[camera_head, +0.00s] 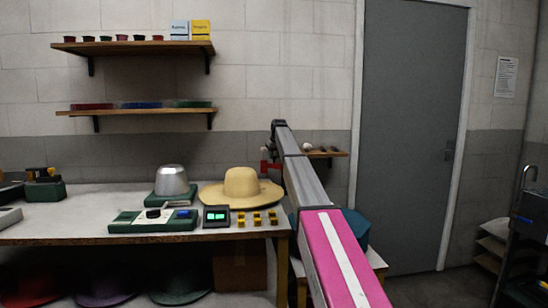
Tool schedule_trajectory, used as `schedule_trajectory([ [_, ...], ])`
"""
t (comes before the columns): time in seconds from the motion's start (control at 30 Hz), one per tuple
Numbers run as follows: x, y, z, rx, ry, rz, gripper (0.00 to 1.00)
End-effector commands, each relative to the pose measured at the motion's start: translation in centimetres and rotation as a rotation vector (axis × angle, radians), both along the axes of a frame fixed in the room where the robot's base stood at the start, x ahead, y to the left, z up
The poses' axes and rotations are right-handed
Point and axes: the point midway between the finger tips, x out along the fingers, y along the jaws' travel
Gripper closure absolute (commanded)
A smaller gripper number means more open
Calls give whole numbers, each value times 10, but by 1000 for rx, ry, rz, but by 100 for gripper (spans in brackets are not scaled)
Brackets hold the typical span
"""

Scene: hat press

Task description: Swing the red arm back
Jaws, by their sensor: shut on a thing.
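A small red part, which looks like the red arm (266,167), shows just left of my long grey arm, above the straw hat's right side. My gripper (279,156) is at the far end of my arm, small, dark and partly hidden by it. It is shut on the red arm, as far as this view shows; the fingertips are not clear. What the red arm is mounted on is hidden behind my arm. A straw hat (241,184) with a wide brim sits on the bench (70,204), below and left of the gripper.
A silver dome (172,180) on a green base, a green control box (153,221), a small display (216,216) and several yellow blocks stand on the bench. A teal hat (356,228) is partly behind my arm. A small wall shelf (327,154) is right of it. Floor is clear before the door (410,130).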

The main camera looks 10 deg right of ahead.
Motion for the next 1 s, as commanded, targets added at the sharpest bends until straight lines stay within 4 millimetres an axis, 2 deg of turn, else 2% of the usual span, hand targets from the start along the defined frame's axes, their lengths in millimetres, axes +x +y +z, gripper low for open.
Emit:
schedule_trajectory([
  [0.4,12,-8,0,1,2,-272,100],
  [1.0,14,-12,-1,1,3,-350,100],
])
